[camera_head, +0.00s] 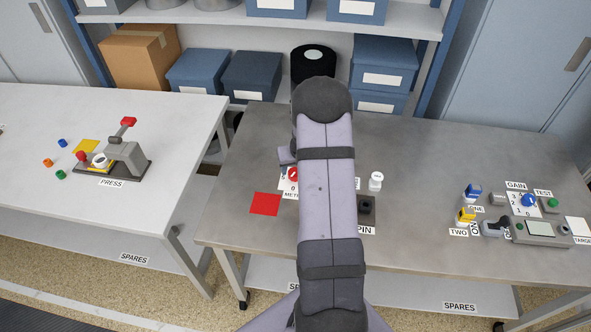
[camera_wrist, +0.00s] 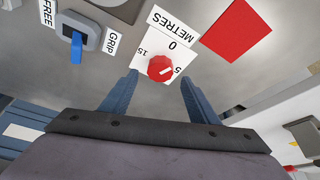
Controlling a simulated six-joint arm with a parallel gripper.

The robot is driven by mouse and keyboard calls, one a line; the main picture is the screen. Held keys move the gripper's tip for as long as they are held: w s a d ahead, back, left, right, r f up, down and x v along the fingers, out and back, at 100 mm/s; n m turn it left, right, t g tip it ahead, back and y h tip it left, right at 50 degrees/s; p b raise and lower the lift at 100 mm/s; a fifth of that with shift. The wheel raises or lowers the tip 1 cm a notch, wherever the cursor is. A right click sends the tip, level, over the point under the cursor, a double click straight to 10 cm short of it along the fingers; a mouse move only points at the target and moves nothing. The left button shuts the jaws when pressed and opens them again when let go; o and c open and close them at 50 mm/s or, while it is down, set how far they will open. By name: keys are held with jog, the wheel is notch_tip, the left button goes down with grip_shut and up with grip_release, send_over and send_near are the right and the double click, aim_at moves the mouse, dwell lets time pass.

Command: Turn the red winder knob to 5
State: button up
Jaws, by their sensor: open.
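The red winder knob (camera_wrist: 160,68) sits on a white dial card (camera_wrist: 150,60) marked METRES, with 0, 5 and 15 around it. Its white line slants toward the side of the 5; I cannot tell whether it lines up exactly. My gripper (camera_wrist: 160,78) is open, one finger on each side of the knob in the wrist view, with gaps between; the fingers' height over it is unclear. In the head view, the knob (camera_head: 293,174) shows at the left edge of my arm, which hides part of the card and most of my gripper.
A red square (camera_wrist: 235,30) lies beside the card. A grey device with a blue lever (camera_wrist: 77,45) stands near the GRIP and FREE labels. A white-capped bottle (camera_head: 376,181) and a dark block (camera_head: 366,208) stand right of my arm. The grey table's (camera_head: 250,150) far left is clear.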

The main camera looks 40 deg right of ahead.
jog(key=shift+p+x, duration=0.45)
jog(key=shift+x, duration=1.6)
jog(key=shift+r, duration=0.1)
jog(key=c, duration=1)
